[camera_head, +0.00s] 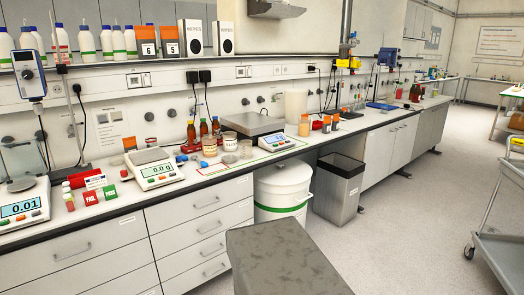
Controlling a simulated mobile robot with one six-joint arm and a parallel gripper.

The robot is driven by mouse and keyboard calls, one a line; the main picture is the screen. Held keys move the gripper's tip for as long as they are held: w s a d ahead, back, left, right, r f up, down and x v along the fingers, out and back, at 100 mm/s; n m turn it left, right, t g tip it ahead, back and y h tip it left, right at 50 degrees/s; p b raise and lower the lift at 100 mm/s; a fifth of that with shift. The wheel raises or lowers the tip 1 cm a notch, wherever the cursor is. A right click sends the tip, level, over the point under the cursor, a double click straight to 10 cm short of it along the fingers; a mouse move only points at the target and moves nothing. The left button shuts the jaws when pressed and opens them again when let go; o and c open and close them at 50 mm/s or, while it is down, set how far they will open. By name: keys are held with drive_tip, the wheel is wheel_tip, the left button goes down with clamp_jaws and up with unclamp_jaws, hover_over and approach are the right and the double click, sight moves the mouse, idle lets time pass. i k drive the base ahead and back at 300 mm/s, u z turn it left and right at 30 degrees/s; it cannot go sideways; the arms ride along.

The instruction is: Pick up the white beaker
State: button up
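A tall white beaker-like vessel (296,106) stands upright on the bench, against the back wall. It is right of the large grey scale (252,124) and behind its display unit (278,142). An orange-capped container (304,125) stands close in front of it, and its base is partly hidden. Smaller clear vessels (245,148) stand on the bench left of the display unit. My gripper does not show in this view.
Brown bottles (203,130), a small balance (152,168) and a red-and-white label box (95,182) crowd the bench's left part. A white green-banded bin (282,190) and a grey bin (339,188) stand below. A grey cart (505,250) is at right; the floor between is open.

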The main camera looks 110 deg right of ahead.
sight(246, 145)
drive_tip(key=z, duration=0.1)
drive_tip(key=k, duration=0.25)
drive_tip(key=z, duration=2.75)
drive_tip(key=k, duration=0.7)
drive_tip(key=u, duration=0.3)
drive_tip(key=i, duration=1)
drive_tip(key=u, duration=0.1)
